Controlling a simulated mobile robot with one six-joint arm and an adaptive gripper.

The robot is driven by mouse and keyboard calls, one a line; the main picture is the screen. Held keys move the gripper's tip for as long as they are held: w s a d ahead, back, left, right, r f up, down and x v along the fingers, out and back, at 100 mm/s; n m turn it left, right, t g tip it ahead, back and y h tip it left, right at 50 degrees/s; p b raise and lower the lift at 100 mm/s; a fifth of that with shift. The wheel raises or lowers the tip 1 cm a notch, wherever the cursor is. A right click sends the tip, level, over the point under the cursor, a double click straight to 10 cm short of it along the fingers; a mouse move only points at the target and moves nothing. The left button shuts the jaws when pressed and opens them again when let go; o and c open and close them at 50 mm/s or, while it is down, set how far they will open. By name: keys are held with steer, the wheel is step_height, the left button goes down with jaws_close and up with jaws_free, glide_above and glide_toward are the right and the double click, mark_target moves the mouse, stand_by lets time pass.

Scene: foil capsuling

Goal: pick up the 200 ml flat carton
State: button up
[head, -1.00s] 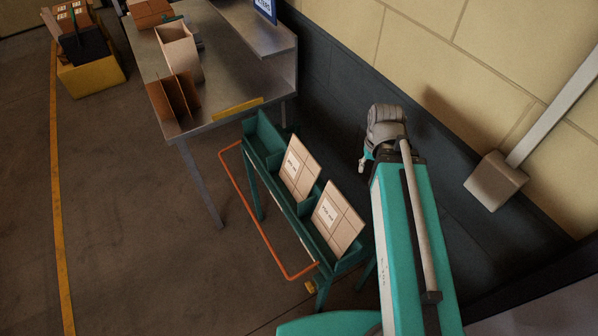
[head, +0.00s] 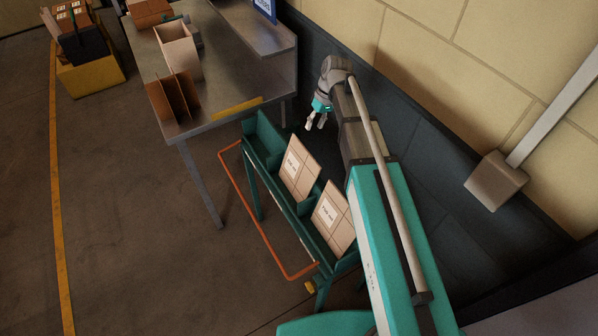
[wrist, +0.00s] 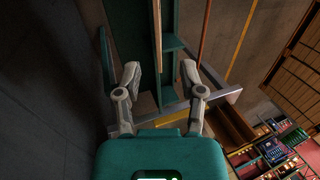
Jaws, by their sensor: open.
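Two flat tan cartons lean in the green rack in the head view: one nearer the middle (head: 299,170), one nearer the front (head: 333,219). Each has a white label whose print is too small to read, so I cannot tell which is the 200 ml one. My gripper (head: 316,121) is open and empty, above and behind the rack's far end, apart from both cartons. In the wrist view my gripper (wrist: 160,72) has its fingers spread, with a thin tan edge, seemingly a carton seen edge-on (wrist: 157,35), beyond and between them.
The green rack (head: 264,131) has an empty far compartment and an orange rail (head: 262,228) along its left side. A steel table (head: 222,75) with cardboard boxes stands beyond it. A dark and yellow wall (head: 420,45) rises close on the right.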

steer(key=shift+f, duration=0.15)
steer(key=b, duration=0.8)
glide_toward(304, 158)
steer(key=x, duration=0.3)
steer(key=w+x, duration=0.1)
steer(key=shift+s+a+f, duration=0.15)
steer(key=shift+a+f, duration=0.15)
steer(key=shift+f, duration=0.15)
steer(key=shift+f, duration=0.15)
steer(key=b+x, duration=0.2)
steer(key=b, duration=0.1)
steer(key=shift+f, duration=0.45)
steer(key=shift+b+x, duration=1)
steer(key=shift+b, duration=0.1)
jaws_close()
